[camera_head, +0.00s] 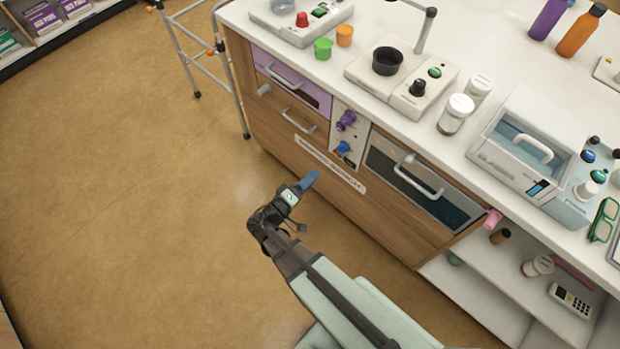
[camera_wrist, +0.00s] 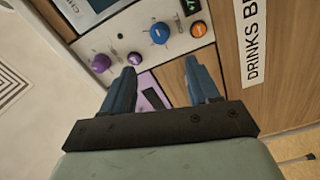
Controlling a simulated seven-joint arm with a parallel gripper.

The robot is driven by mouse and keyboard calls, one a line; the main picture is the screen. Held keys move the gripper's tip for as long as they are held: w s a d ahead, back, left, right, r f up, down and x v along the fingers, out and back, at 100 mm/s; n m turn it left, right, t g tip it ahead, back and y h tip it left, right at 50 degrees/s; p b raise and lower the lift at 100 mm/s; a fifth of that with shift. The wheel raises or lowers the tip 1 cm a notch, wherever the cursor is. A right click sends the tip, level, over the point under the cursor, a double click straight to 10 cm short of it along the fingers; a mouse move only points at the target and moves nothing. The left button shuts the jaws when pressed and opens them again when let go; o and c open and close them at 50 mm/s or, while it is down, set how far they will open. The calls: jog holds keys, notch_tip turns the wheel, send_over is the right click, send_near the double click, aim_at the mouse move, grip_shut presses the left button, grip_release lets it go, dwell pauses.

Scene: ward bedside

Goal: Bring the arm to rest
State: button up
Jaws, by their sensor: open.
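My gripper (camera_head: 309,180) is in front of the wooden bedside cabinet (camera_head: 385,215), above the brown floor. In the wrist view my gripper (camera_wrist: 162,80) shows two blue fingers spread apart with nothing between them. Beyond the fingers are the cabinet front and a control panel (camera_wrist: 130,45) with purple, blue and orange knobs. The fingers appear apart from the panel, though the exact gap is hard to judge. My arm reaches in from the bottom of the head view.
The white counter (camera_head: 385,115) holds a device with a black cup (camera_head: 387,60), jars (camera_head: 456,113) and a clear-lidded box (camera_head: 530,145). A walker frame (camera_head: 205,60) stands at the cabinet's left. A low shelf (camera_head: 490,285) is at right. Floor at left is clear.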

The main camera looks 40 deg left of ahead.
dwell(0.5)
jog(key=s+d+f+n+g+h, duration=0.1)
jog(key=s+d+f+g+h, duration=0.25)
jog(key=d+f+g, duration=0.4)
jog(key=s+d+f+n+g+h, duration=0.1)
jog(key=s+d+f+g+h, duration=0.1)
jog(key=s+d+f+g, duration=0.45)
jog(key=w+d+f+m+g+y, duration=0.1)
jog(key=d+m, duration=0.4)
jog(key=d, duration=0.7)
jog(key=w+d+f+m+g+y, duration=0.1)
jog(key=d+m+g, duration=0.5)
jog(key=d, duration=0.6)
jog(key=w+d+f+m+g+y, duration=0.1)
jog(key=d+f+m+g+y, duration=0.2)
jog(key=d, duration=1)
jog(key=shift+w+f+m+g, duration=0.3)
jog(key=shift+m+g, duration=0.1)
jog(key=shift+m, duration=1.1)
jog(key=shift+y, duration=0.25)
